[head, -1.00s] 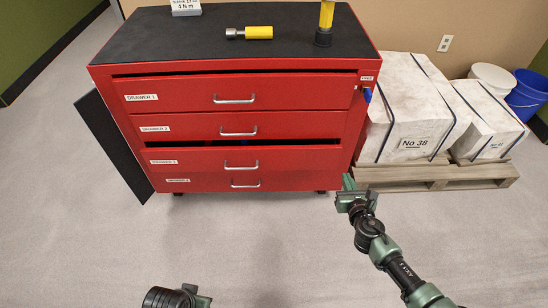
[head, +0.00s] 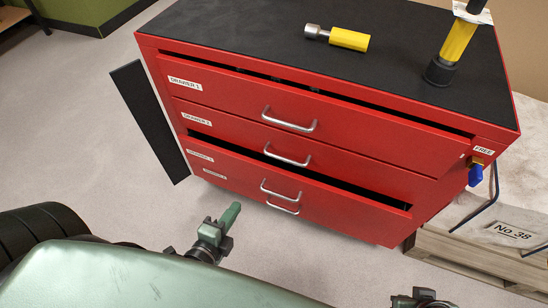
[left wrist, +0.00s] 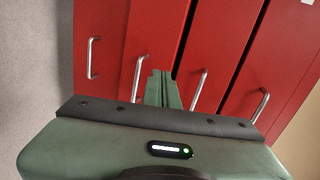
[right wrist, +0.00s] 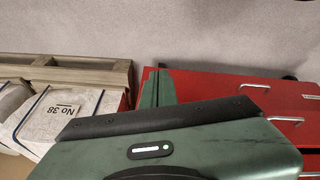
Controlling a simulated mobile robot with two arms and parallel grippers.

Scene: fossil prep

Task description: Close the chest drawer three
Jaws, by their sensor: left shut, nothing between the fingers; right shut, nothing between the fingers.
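The red chest (head: 440,190) has drawers stacked in its front. Drawer three (head: 240,172), second from the bottom, stands out, with a dark gap above its front. Its silver handle (head: 281,190) shows just above the bottom drawer's handle (head: 283,206). My left gripper (head: 231,213) is shut and empty, low in front of the chest's left part. In the left wrist view its fingers (left wrist: 160,88) overlap drawer three's front (left wrist: 152,40); contact cannot be told. My right gripper (head: 420,298) is mostly cut off at the bottom edge; its shut fingers (right wrist: 156,88) show before the chest's side in the right wrist view.
Drawer one (head: 225,92) also stands slightly out. A yellow-handled tool (head: 348,39) and an upright yellow tool (head: 458,42) are on the black top. A pallet (head: 450,252) with a wrapped block marked No 38 (head: 512,232) stands at right.

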